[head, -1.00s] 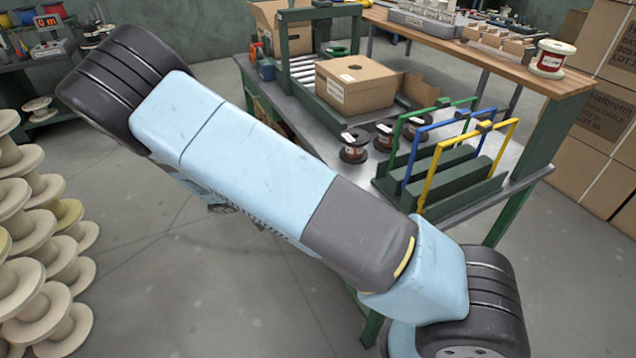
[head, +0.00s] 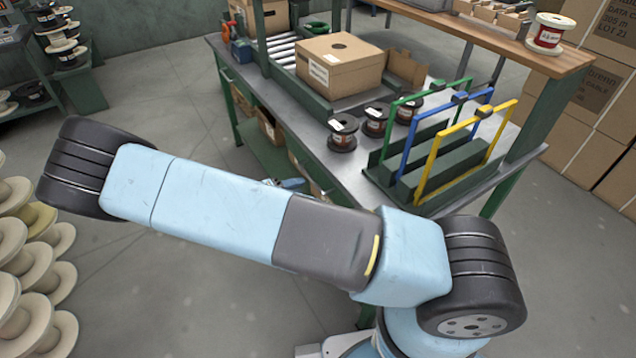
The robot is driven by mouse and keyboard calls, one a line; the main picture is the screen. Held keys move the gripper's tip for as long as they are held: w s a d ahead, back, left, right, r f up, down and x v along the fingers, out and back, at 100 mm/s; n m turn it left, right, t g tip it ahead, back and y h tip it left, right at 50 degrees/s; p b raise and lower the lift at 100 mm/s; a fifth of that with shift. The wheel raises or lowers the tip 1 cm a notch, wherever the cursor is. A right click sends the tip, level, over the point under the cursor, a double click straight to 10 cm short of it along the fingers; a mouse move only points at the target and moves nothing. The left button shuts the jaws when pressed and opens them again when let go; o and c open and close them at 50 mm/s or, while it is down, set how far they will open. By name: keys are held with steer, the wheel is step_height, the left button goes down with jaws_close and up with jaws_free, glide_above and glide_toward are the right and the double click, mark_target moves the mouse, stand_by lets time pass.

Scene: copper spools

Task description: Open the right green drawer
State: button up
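The workbench (head: 305,128) has a grey top and green legs, and runs from the upper left to the right. I cannot make out the right green drawer; my arm covers much of the bench's near side and lower part. My own light-blue arm stretches across the middle of the view, in front of the bench. A small light-blue piece shows just beyond the arm near the bench's side, but I cannot tell what it is. My gripper is not recognisable in the head view.
On the bench stand a cardboard box (head: 341,72), dark spools (head: 343,134) and a rack with green, blue and yellow frames (head: 433,165). A red-labelled spool (head: 549,34) sits on the wooden upper shelf (head: 500,42). Pale spools (head: 30,290) are piled at left. Floor between is clear.

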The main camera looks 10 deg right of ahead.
mark_target(315, 183)
steer(key=x, duration=0.7)
steer(key=shift+w+d, duration=0.1)
steer(key=shift+d, duration=0.05)
steer(key=shift+c, duration=0.4)
jaws_close()
